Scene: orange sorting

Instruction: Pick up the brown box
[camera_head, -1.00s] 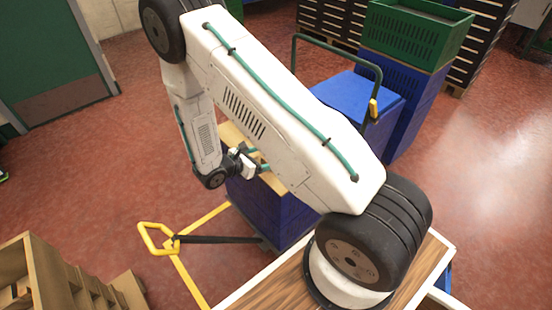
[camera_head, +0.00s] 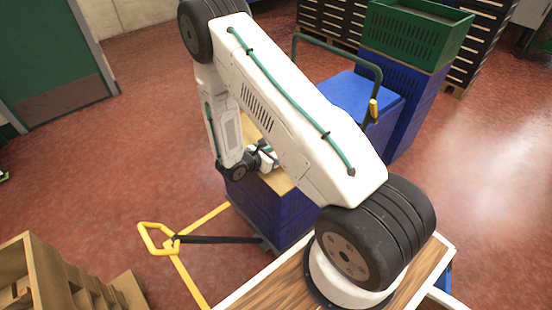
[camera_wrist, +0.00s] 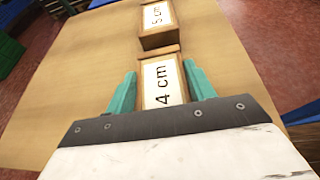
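In the wrist view a brown box with a white "4 cm" label (camera_wrist: 162,82) stands between the two teal fingers of my gripper (camera_wrist: 160,80). A second brown box, labelled "5 cm" (camera_wrist: 160,22), stands just beyond it. Both are on a tan board (camera_wrist: 90,60). My gripper is open, one finger on each side of the "4 cm" box; whether the fingers touch it is unclear. The near part of that box is hidden by the gripper. In the head view my gripper (camera_head: 267,158) is over the board (camera_head: 279,182), partly behind my arm, and the boxes cannot be made out.
The board lies on blue crates (camera_head: 262,213) beside a yellow-handled pallet truck (camera_head: 158,240). Another blue stack (camera_head: 365,95) and a green crate (camera_head: 415,32) stand behind. A wooden crate (camera_head: 60,280) is at lower left.

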